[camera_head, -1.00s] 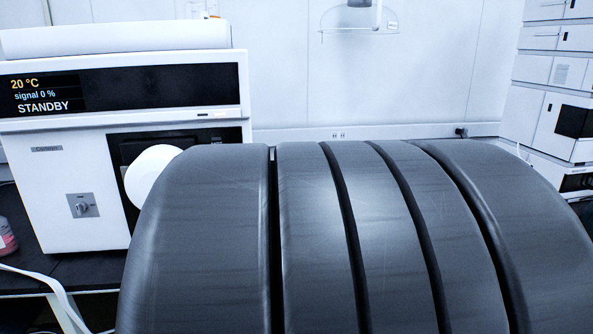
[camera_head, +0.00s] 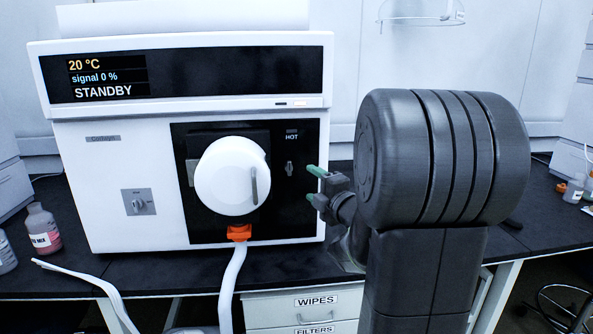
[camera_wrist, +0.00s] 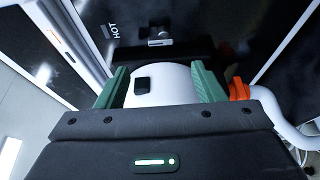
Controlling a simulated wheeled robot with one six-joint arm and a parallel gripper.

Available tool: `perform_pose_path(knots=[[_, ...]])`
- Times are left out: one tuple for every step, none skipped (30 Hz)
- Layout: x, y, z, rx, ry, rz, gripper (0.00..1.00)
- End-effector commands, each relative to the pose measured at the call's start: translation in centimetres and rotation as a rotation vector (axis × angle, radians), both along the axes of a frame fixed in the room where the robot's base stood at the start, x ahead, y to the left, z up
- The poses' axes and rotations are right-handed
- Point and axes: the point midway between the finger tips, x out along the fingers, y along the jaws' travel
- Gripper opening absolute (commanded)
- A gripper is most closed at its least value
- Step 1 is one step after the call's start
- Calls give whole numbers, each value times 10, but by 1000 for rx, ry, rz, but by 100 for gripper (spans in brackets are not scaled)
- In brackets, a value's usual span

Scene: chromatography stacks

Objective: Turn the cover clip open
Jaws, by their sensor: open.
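The white instrument (camera_head: 110,190) has a black panel with a round white cover (camera_head: 222,180), which bears a grey upright bar. A small grey clip (camera_head: 289,169) stands upright on the panel under the HOT label, right of the cover; the wrist view shows what looks like the same clip (camera_wrist: 158,41). My gripper (camera_head: 312,184) is open, with green fingertips just right of the clip in the head view. In the wrist view, my gripper's green fingers (camera_wrist: 161,72) stand apart, with the white cover seen between them. I see no contact with the clip.
An orange fitting (camera_head: 239,232) with a white hose (camera_head: 232,275) sits below the cover. A grey knob plate (camera_head: 139,202) is at the instrument's left. A pink-liquid bottle (camera_head: 42,228) stands further left. Drawers (camera_head: 305,306) lie under the black bench.

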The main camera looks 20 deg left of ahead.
Motion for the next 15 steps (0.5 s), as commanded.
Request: perform_pose_path(knots=[[5, 9, -1, 0, 3, 2, 62], [9, 14, 0, 0, 4, 2, 62], [14, 21, 0, 0, 4, 2, 62], [18, 26, 0, 1, 4, 1, 62], [22, 32, 0, 0, 4, 1, 62], [27, 39, 0, -1, 4, 1, 62], [31, 44, 0, 1, 3, 0, 62], [35, 49, 0, 1, 4, 0, 62], [40, 56, 0, 0, 5, 0, 62], [43, 60, 0, 0, 5, -1, 62], [47, 65, 0, 1, 4, -1, 62], [51, 70, 0, 1, 4, -2, 62], [54, 74, 0, 1, 4, -2, 62], [56, 78, 0, 0, 5, -2, 62], [60, 82, 0, -1, 4, -2, 62]])
